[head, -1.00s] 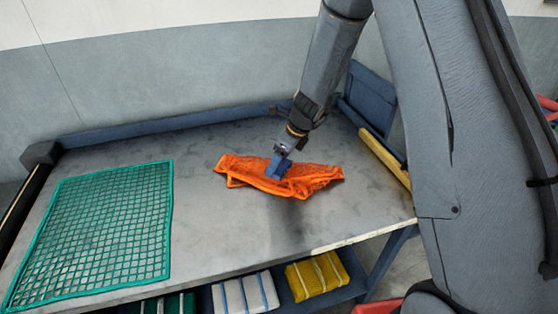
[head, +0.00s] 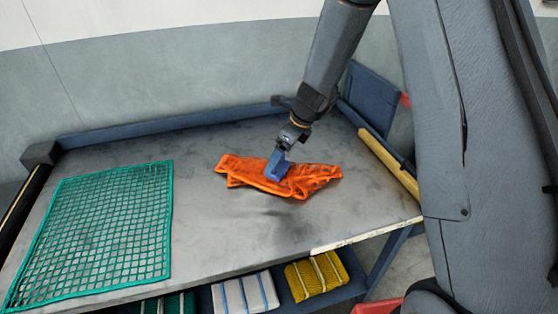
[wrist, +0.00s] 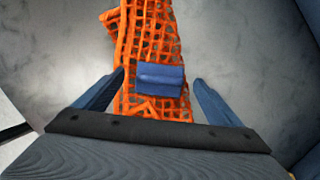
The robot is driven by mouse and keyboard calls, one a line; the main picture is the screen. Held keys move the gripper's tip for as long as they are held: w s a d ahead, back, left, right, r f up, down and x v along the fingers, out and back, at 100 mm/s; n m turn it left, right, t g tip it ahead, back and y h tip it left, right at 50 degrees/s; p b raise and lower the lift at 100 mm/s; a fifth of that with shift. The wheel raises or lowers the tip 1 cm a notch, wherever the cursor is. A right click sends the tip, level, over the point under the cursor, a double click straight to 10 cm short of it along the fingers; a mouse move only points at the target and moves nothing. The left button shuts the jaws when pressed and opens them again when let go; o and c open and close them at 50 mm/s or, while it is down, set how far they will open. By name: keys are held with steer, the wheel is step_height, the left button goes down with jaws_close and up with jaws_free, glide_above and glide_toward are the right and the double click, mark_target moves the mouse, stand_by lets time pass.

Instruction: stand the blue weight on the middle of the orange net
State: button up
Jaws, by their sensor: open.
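The orange net (head: 320,177) lies crumpled on the grey table and also shows in the wrist view (wrist: 146,40). The small blue weight (wrist: 161,79) is on the net, near its middle in the head view (head: 287,174), partly hidden there by my gripper's blue fingers. In the wrist view it lies across the net with strands around it, and I cannot tell its exact height. My gripper (head: 279,168) is open over the net. In the wrist view its fingers (wrist: 159,84) stand on both sides of the weight, with a clear gap at each side.
A green net (head: 105,225) is spread flat on the left of the table (head: 220,235). A raised blue edge (head: 170,126) runs along the back, and a yellow bar (head: 388,163) along the right. Folded white (head: 245,293) and yellow (head: 317,276) bundles sit on the shelf below.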

steer(key=b+v, duration=0.1)
steer(key=v, duration=0.8)
steer(key=s+d+n+h, duration=0.2)
steer(key=s+d+n, duration=0.2)
steer(key=s+n, duration=0.7)
steer(key=s+d+n+g+h, duration=0.1)
steer(key=s+d+n, duration=0.4)
steer(key=s+n, duration=0.7)
steer(key=shift+s+r+n+h, duration=0.15)
steer(key=shift+r+n+h, duration=0.2)
steer(key=shift+n, duration=0.55)
steer(key=shift+f, duration=0.1)
steer(key=shift+f+b, duration=0.15)
steer(key=shift+b, duration=0.15)
